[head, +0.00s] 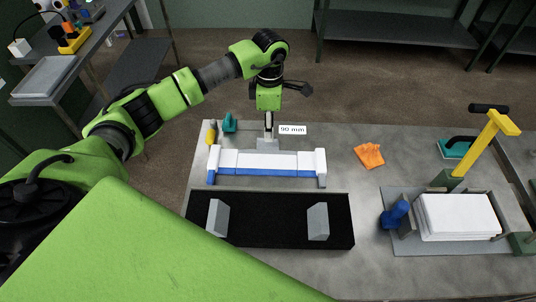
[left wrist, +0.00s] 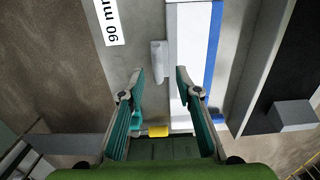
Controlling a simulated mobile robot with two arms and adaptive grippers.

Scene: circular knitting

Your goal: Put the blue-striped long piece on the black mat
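The blue-striped long piece (head: 267,163) is a white bar with a blue stripe along its front edge. It lies crosswise on the grey table, just behind the black mat (head: 268,222); the two are apart. The left wrist view shows the piece (left wrist: 193,45) at right of centre, with a small grey tab (left wrist: 158,58) on its back side. My left gripper (head: 269,136) is above the back middle of the piece. In the left wrist view the gripper (left wrist: 158,72) has its fingers spread, with nothing clasped between them. My right gripper is out of view.
Two grey blocks (head: 317,222) stand apart on the mat. A "90 mm" label (head: 292,130) is behind the piece. An orange cloth (head: 369,155), a blue object (head: 395,215) and a white stack (head: 458,215) with a yellow-handled tool (head: 484,140) are to the right.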

